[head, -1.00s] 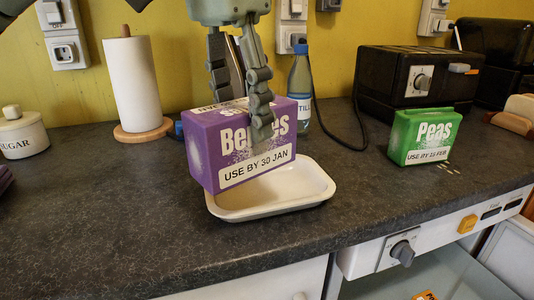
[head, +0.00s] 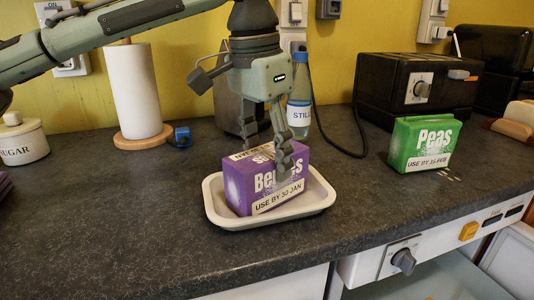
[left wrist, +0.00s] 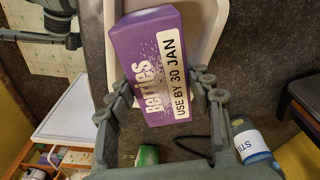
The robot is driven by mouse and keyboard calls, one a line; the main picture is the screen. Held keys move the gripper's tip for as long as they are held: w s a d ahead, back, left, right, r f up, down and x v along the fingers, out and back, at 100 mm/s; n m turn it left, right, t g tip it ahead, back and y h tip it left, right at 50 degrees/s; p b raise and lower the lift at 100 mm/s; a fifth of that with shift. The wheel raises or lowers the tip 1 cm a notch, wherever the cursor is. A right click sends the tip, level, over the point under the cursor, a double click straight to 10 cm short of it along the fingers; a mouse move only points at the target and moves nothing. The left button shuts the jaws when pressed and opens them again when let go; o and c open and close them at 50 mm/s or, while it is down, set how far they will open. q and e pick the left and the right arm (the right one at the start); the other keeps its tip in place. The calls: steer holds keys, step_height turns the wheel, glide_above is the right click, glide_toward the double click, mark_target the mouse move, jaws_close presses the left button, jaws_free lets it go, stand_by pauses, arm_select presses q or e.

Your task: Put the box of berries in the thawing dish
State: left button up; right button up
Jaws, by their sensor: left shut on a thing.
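The purple box of berries (head: 243,191), labelled "USE BY 30 JAN", stands inside the white thawing dish (head: 216,214) in the head view. It looks slightly tilted, and I cannot tell whether its whole base rests on the dish floor. My left gripper (head: 265,160) comes from above and is shut on the box, one finger across its front face. In the left wrist view the box (left wrist: 140,45) lies between the two fingers (left wrist: 160,100), with the dish rim (left wrist: 208,40) beyond it. My right gripper does not show.
A green peas box (head: 420,145) stands to the right, clear of the dish. A water bottle (head: 300,105) and a paper towel roll (head: 133,92) stand behind. A black toaster (head: 400,85) is at the back right. The counter left of the dish is bare.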

arm_select(q)
steer(key=shift+f, duration=0.15)
steer(key=o, duration=1.5)
step_height(320, 180, up, 12)
steer(key=s+a, duration=0.1)
